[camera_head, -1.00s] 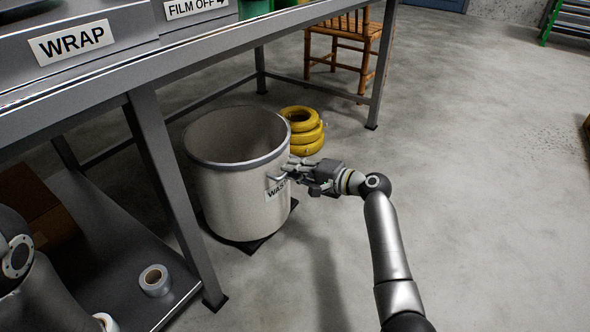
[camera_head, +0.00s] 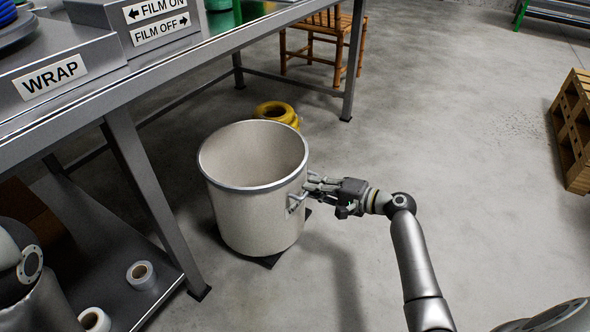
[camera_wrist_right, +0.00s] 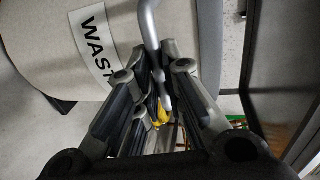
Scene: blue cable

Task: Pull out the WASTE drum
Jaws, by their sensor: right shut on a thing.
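The WASTE drum (camera_head: 252,215) is a pale, open-topped cylinder with a grey rim. It stands upright on a dark base (camera_head: 268,262) beside the steel table, and looks empty inside. A metal handle (camera_head: 296,203) sticks out from its right side. My right gripper (camera_head: 312,185) is at that handle. In the right wrist view the fingers (camera_wrist_right: 158,95) are shut around the handle bar (camera_wrist_right: 152,30), and the WASTE label (camera_wrist_right: 93,45) shows on the drum wall beside them. In the head view the label does not show. My left gripper is not in view.
The table (camera_head: 135,165) stands left of the drum, with rolls (camera_head: 141,275) on its lower shelf. Yellow rings (camera_head: 277,112) lie behind the drum. A wooden chair (camera_head: 325,50) is further back, and a pallet (camera_head: 574,130) is at right. The floor right of the drum is mostly clear.

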